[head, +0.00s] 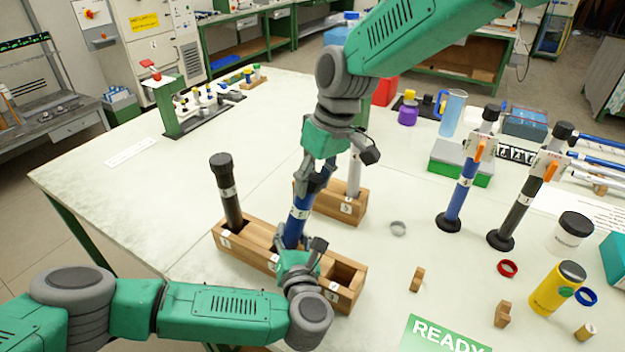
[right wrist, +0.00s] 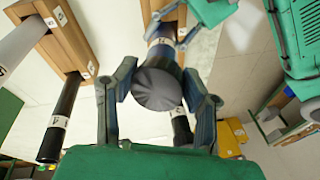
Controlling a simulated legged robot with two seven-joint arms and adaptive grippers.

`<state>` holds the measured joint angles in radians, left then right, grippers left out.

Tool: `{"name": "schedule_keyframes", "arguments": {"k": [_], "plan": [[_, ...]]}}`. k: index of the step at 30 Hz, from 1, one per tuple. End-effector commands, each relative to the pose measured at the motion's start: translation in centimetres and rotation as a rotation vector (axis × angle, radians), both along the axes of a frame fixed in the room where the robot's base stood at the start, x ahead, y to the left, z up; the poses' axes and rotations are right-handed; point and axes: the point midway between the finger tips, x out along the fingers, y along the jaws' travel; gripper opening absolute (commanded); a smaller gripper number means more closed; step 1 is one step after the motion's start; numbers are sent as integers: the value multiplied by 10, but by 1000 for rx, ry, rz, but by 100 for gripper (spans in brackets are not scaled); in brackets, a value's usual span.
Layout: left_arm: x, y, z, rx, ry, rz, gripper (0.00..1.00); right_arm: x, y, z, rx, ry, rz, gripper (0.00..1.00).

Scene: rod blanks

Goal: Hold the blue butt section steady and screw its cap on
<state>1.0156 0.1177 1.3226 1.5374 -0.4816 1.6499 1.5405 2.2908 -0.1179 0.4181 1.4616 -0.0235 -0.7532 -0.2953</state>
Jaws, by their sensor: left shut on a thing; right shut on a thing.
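The blue butt section (head: 298,218) stands upright, slightly tilted in the picture, in the middle of a wooden rack (head: 246,250). My left gripper (head: 298,258) is shut on its lower part, just above the rack. My right gripper (head: 317,176) comes down from above and is shut on the dark cap at the top of the section. In the right wrist view the round cap (right wrist: 158,88) sits between both fingers, in line with the section. Whether its thread is engaged is hidden.
A black capped section (head: 230,195) stands in the rack's left hole; the right hole is empty. A grey section (head: 354,172) stands in a smaller rack behind. A grey ring (head: 398,228), small wooden block (head: 417,280) and red ring (head: 508,268) lie to the right.

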Motion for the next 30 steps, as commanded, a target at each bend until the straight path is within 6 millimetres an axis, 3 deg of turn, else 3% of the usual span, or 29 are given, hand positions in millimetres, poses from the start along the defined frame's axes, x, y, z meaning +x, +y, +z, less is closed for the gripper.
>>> {"name": "schedule_keyframes", "arguments": {"k": [1,7,30], "plan": [[-5,-2,-8,7,20,-10,0,-2,2,3,-38,-18,4,17],[-5,-2,-8,7,18,-9,0,-1,1,9,-136,-70,-15,17],[-5,-2,-8,7,19,-8,0,0,1,5,-139,-73,-16,17]]}}
